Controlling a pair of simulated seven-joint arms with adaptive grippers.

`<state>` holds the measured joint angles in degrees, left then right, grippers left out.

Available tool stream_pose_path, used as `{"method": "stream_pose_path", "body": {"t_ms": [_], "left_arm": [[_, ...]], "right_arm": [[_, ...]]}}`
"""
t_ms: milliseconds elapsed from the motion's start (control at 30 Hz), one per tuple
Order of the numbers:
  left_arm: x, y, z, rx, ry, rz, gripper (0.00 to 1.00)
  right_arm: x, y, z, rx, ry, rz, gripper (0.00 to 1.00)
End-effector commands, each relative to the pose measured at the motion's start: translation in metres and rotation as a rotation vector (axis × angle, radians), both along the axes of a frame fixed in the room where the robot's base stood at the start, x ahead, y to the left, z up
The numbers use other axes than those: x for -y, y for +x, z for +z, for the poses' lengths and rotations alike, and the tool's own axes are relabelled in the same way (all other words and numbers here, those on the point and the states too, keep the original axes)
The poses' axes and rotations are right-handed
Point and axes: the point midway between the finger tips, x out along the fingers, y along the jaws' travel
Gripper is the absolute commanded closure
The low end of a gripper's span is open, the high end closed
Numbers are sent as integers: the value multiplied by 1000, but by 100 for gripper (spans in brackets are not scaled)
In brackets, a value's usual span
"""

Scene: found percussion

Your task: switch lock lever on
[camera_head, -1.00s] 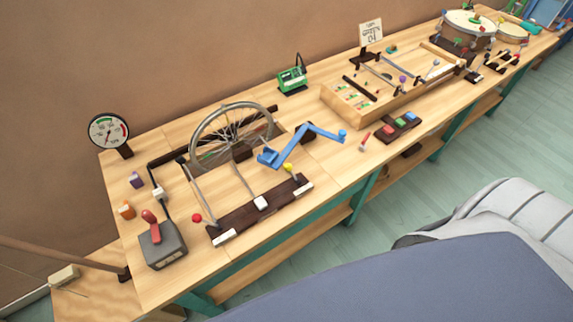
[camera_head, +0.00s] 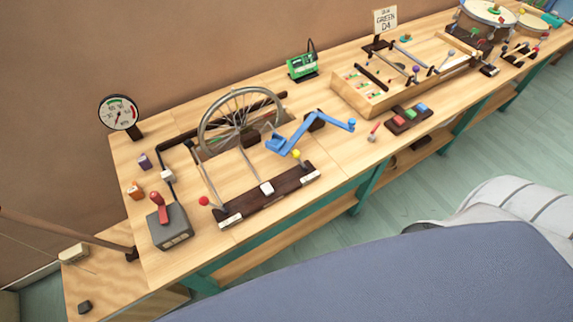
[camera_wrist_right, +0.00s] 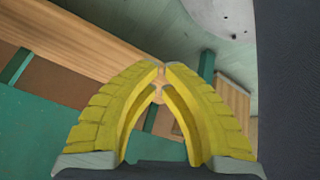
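No part is marked as the lock lever. A grey box (camera_head: 170,228) with a red-handled lever (camera_head: 158,203) stands at the bench's near left corner; the handle leans up and back. To its right, a dark wooden bar (camera_head: 247,205) carries rods with a red knob (camera_head: 203,201), a white knob (camera_head: 266,188) and a yellow knob (camera_head: 296,154). I cannot tell which one locks. My right gripper (camera_wrist_right: 162,67) shows in the right wrist view, its yellow fingertips together and nothing between them. It points at the bench edge and floor. My left gripper is in neither view.
A spoked wheel (camera_head: 238,120) and a blue crank (camera_head: 310,130) stand behind the bar. A dial gauge (camera_head: 118,112) is at the back left. Orange (camera_head: 135,190) and purple (camera_head: 145,161) blocks sit near the grey box. A wooden tray (camera_head: 375,106) and drum (camera_head: 487,17) lie farther right.

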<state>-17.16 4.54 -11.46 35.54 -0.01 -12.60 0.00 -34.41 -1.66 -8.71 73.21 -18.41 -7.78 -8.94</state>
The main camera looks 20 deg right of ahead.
Motion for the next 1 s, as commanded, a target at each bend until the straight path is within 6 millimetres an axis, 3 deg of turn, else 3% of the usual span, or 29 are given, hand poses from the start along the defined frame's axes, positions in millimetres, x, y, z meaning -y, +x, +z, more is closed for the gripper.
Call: {"method": "stream_pose_path", "body": {"t_ms": [267,500,800,1000], "left_arm": [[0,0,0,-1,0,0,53],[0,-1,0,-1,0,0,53],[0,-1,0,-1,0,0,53],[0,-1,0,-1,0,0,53]], "right_arm": [[-8,83,111,306,-141,153,100],[-2,143,228,573,-346,276,100],[13,192,382,870,-698,404,100],[18,205,456,1000,-941,485,100]]}}
